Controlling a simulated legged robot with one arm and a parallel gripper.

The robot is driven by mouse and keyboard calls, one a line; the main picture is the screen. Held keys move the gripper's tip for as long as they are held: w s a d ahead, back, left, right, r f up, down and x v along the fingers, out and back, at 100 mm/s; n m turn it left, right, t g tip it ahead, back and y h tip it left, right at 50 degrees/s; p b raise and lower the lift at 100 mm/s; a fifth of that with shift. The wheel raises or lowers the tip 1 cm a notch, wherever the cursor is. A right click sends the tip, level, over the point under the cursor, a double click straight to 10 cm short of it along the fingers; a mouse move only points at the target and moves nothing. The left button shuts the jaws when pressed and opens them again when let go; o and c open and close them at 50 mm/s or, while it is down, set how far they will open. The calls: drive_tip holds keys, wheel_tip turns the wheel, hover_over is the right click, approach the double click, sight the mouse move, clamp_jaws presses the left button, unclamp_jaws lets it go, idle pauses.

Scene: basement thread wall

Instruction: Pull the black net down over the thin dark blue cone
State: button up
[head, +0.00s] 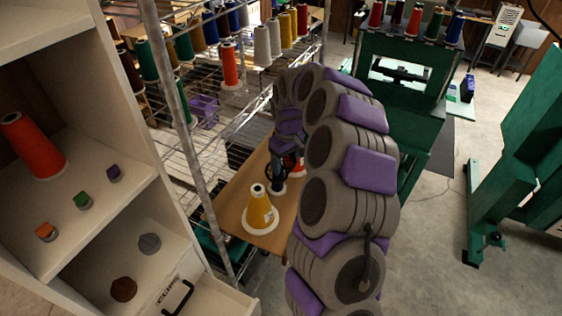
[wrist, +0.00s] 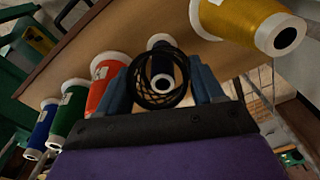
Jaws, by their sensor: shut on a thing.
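The thin dark blue cone (head: 278,181) stands upright on the wooden table, on a white base. In the wrist view I look down on its top (wrist: 163,82), with its white base ring behind. The black net (wrist: 141,87) is a ring of dark strands that shows around the cone's top. It is held between the two blue fingers of my gripper (wrist: 163,88), which are shut on it. In the head view my gripper (head: 287,146) is right above the cone, and the net is a small dark loop. How far down the net reaches cannot be told.
A yellow cone (head: 259,210) stands close by on the table (head: 234,197). Red-orange (wrist: 101,85), green (wrist: 66,115) and blue (wrist: 42,128) cones line the other side. A wire rack with spools, a white shelf (head: 100,225) and green machines surround the table.

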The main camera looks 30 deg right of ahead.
drive_tip(key=shift+d, duration=0.35)
drive_tip(key=o, duration=0.7)
drive_tip(key=shift+d+f, duration=0.1)
drive_tip(key=shift+d, duration=0.1)
drive_tip(key=shift+o, duration=1.4)
drive_tip(key=shift+a, duration=0.6)
drive_tip(key=shift+o, duration=0.2)
drive_tip(key=shift+a, duration=0.5)
drive_tip(key=shift+d+r, duration=0.2)
drive_tip(key=shift+r, duration=0.1)
wheel_tip(320, 180, up, 17)
drive_tip(key=s+a+f+b, duration=0.2)
drive_tip(key=s+a, duration=0.4)
drive_tip(key=s, duration=0.1)
drive_tip(key=s+a+f+b, duration=0.2)
drive_tip(key=s+a+b, duration=0.1)
drive_tip(key=s+a, duration=0.3)
drive_tip(key=s+a+f+m+b, duration=0.1)
drive_tip(key=s+f+b, duration=0.1)
drive_tip(key=s+f, duration=0.3)
drive_tip(key=s+f+m+g+b, duration=0.1)
drive_tip(key=s+f, duration=0.4)
drive_tip(key=s, duration=0.7)
drive_tip(key=s+a+f+m+g+b, duration=0.1)
drive_tip(key=s+f+b, duration=0.2)
drive_tip(key=s, duration=0.6)
drive_tip(key=shift+a+f, duration=0.35)
drive_tip(key=shift+f, duration=0.55)
